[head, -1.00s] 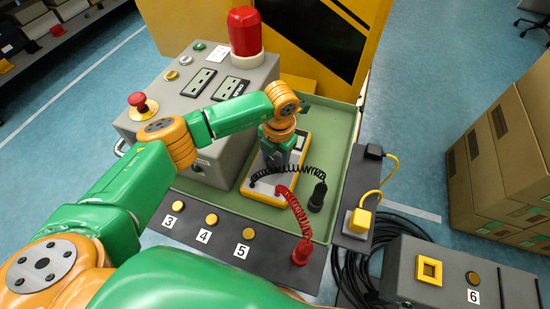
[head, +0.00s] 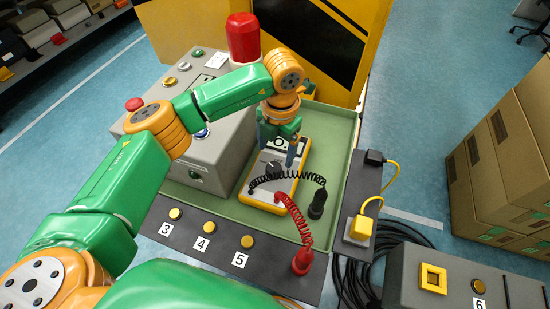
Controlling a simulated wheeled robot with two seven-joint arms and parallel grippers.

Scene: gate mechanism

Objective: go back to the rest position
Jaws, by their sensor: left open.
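My left gripper (head: 283,155) hangs above the yellow-edged meter (head: 262,195) and hides part of its face. Its fingers are open, with nothing seen between them. The meter lies in the green tray (head: 334,150). My right gripper is not in view.
A grey control box (head: 215,150) with a red beacon (head: 243,38) stands behind my left arm. Yellow buttons (head: 209,227) line the front panel. A yellow plug (head: 359,227) and a grey box (head: 430,280) are at right. Cardboard boxes (head: 500,165) stand far right.

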